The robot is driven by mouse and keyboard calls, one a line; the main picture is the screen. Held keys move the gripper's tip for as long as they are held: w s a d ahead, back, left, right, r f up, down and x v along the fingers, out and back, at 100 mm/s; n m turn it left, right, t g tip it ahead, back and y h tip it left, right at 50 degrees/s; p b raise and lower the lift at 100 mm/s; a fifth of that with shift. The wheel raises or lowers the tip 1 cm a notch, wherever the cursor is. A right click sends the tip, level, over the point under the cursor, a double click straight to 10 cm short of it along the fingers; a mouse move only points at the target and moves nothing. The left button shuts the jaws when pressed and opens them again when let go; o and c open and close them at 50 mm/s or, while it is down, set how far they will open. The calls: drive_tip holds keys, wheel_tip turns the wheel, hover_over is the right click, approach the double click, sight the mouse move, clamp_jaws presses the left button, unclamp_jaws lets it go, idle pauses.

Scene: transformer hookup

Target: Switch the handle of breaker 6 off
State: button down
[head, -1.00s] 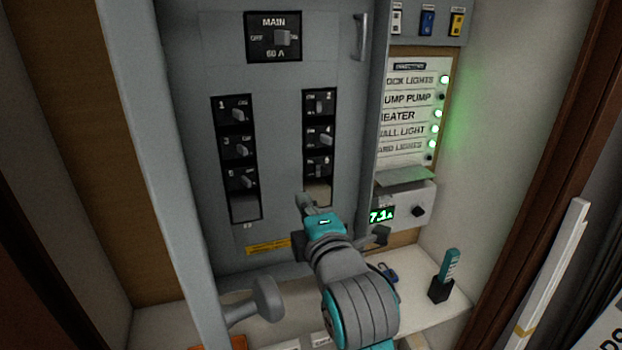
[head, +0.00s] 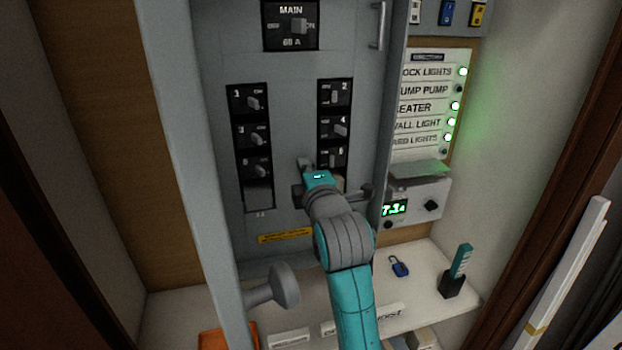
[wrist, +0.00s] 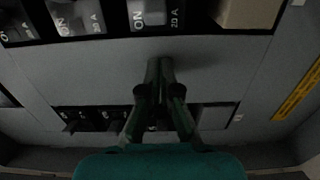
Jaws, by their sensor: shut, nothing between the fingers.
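Breaker 6 (head: 332,158) is the lowest breaker in the right column of the grey panel, just above a blank cover. In the wrist view, breaker 6 (wrist: 153,18) is at the top edge, with ON and 20 A printed beside its pale handle (wrist: 149,5). I cannot tell clearly which way the handle is thrown. My gripper (head: 304,164) is shut and empty. Its tips are left of breaker 6, in front of the bare metal between the columns. In the wrist view my gripper (wrist: 160,64) points towards breaker 6, its tips apart from the handle.
Breaker 4 (head: 333,128) sits directly above breaker 6. The left breaker column (head: 252,135) stands across a bare strip. A display box (head: 410,207) juts out to the right. A shelf (head: 430,275) below holds a blue padlock (head: 399,266).

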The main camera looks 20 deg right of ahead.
sight(332, 165)
drive_tip(key=shift+s+d, duration=0.3)
drive_tip(key=shift+d, duration=0.3)
drive_tip(key=shift+s+d, duration=0.25)
drive_tip(key=shift+d, duration=0.35)
drive_tip(key=shift+s+d, duration=0.3)
drive_tip(key=shift+d, duration=0.3)
drive_tip(key=shift+d, duration=0.15)
drive_tip(key=shift+s+d+n+y, duration=0.15)
drive_tip(key=shift+n+y, duration=0.25)
drive_tip(key=shift+y, duration=0.25)
drive_tip(key=shift+s+d+n+y, duration=0.15)
drive_tip(key=shift+n+y, duration=0.25)
drive_tip(key=shift+y, duration=0.25)
drive_tip(key=shift+s+d+n+g+y, duration=0.1)
drive_tip(key=shift+d+n+g+y, duration=0.3)
drive_tip(key=shift+n+y, duration=0.5)
drive_tip(key=shift+d+n+g+y, duration=0.4)
drive_tip(key=shift+n+y, duration=0.1)
drive_tip(key=shift+y, duration=0.65)
drive_tip(key=shift+s+d+n+g+y, duration=0.1)
drive_tip(key=shift+d+n+g+y, duration=0.25)
drive_tip(key=shift+n+y, duration=0.55)
